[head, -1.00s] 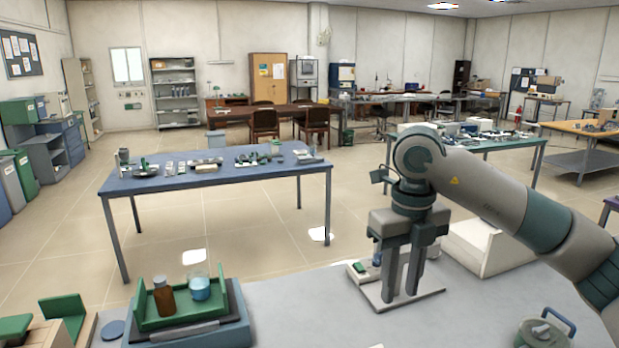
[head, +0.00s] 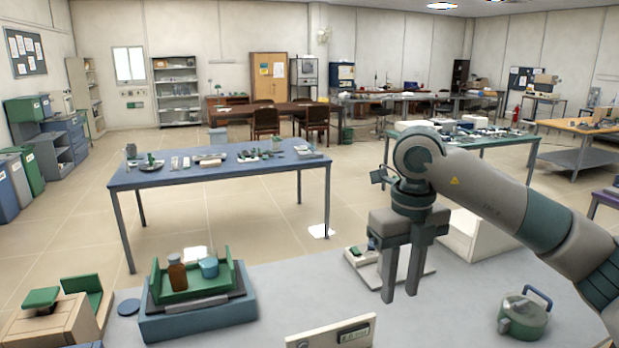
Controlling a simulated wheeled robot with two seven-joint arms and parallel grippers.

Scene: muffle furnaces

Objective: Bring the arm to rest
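My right arm (head: 500,200) comes in from the right, bent at a joint, with its gripper (head: 400,292) pointing down. The two fingers are apart, with nothing seen between them. My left gripper is out of view.
A green tray (head: 237,272) with a brown bottle (head: 177,274) and a blue-liquid beaker (head: 209,267) sits on a blue stand at left. A green lidded pot (head: 524,318) stands at right. A white sign plate (head: 300,340) is at the front. Bare bench lies between.

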